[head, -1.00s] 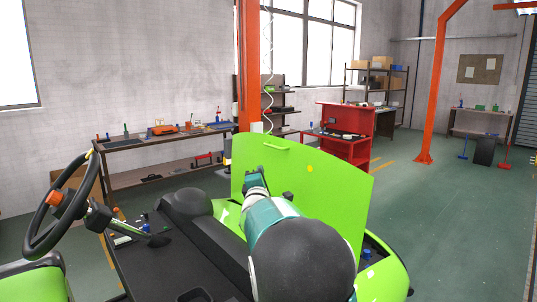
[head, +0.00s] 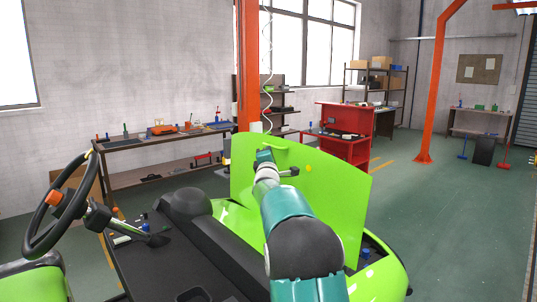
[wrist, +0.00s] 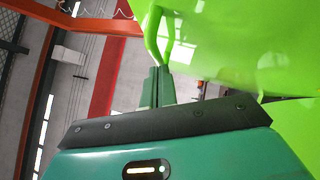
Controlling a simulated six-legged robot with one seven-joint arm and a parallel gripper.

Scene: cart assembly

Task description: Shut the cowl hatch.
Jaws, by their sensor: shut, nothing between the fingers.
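The cowl hatch (head: 335,190) is a bright green panel standing open, nearly upright, on the green cart. Its handle is a small green bar near the top edge, partly hidden in the head view by my gripper (head: 264,154). In the wrist view the hatch (wrist: 235,45) fills the upper right, and the handle (wrist: 153,35) is a green loop standing off it. My gripper (wrist: 157,84) is shut and empty, with its fingertips close to the handle. I cannot tell whether they touch it.
The cart's black deck (head: 140,265) and steering wheel (head: 58,205) are at the left. A long workbench (head: 150,141) stands along the back wall, with a red tool bench (head: 345,148) behind the hatch.

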